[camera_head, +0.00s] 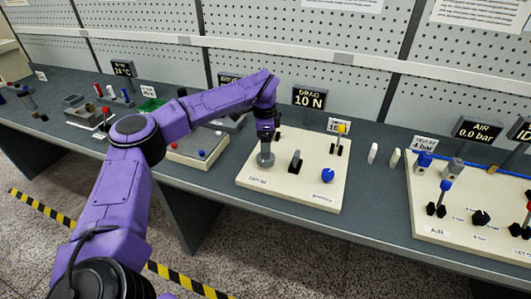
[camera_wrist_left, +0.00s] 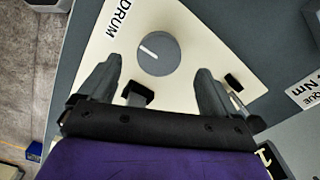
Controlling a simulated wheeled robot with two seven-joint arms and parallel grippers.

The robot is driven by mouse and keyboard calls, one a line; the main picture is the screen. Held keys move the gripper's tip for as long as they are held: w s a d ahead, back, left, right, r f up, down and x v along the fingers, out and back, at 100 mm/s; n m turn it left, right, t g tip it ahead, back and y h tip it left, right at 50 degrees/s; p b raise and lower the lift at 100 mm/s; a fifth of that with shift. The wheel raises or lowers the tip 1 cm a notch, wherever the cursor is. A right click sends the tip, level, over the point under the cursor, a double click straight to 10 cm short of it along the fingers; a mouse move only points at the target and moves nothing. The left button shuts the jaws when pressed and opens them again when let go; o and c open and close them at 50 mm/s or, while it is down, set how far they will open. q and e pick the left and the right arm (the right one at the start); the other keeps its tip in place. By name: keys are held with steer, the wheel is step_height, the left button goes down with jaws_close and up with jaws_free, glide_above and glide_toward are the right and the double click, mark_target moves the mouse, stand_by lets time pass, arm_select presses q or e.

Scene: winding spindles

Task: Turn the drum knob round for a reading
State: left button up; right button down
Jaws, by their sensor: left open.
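The drum knob (camera_wrist_left: 165,62) is a round grey knob with a white pointer line, beside a DRUM label (camera_wrist_left: 118,17) on a cream panel. In the wrist view its line points to the upper left. My left gripper (camera_wrist_left: 158,68) is open, its two fingers on either side of the knob's near part, with gaps showing. In the head view the grey knob (camera_head: 265,159) sits at the panel's left, and my left gripper (camera_head: 268,135) is right above it. Whether the fingers reach down to its height is hard to tell. My right gripper is out of view.
The cream panel (camera_head: 285,193) also holds a black lever (camera_head: 295,163), a blue knob (camera_head: 327,175) and a yellow-topped lever (camera_head: 341,130). Another panel (camera_head: 470,247) with valves stands at right. Two white pegs stand between the panels.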

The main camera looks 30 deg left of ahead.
arm_select(q)
step_height(320, 180, down, 4)
steer(key=shift+s+f+p, duration=0.1)
steer(key=shift+f+p, duration=0.15)
steer(key=shift+p, duration=0.3)
steer(key=shift+f, duration=0.45)
steer(key=c, duration=1)
steer(key=shift+c, duration=0.2)
